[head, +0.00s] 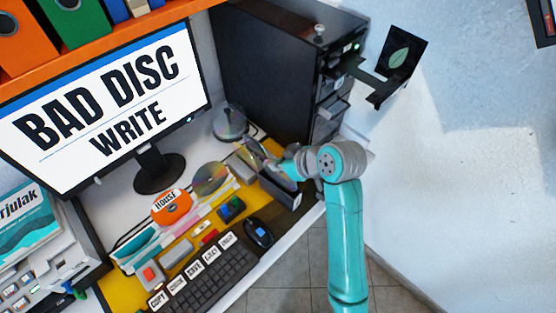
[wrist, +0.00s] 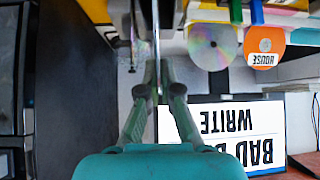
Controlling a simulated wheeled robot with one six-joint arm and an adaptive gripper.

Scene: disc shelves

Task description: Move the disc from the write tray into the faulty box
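My gripper (head: 268,160) is over the right end of the desk, beside a dark open-topped box (head: 283,194). In the wrist view, its fingers (wrist: 157,88) are closed on a thin disc (wrist: 156,40), seen edge-on and upright. Whether the box is the faulty box cannot be told, as no label is readable. The dark drive tower (head: 262,62) stands behind, with trays sticking out on its right side, including a long dark tray (head: 378,84). The monitor (head: 105,105) reads "BAD DISC WRITE".
A shiny disc (head: 211,179) and an orange HOUSE disc (head: 172,208) stand on the desk left of the box. A clear disc spindle (head: 230,123) is behind the gripper. The keyboard (head: 205,278) and mouse (head: 258,232) are in front.

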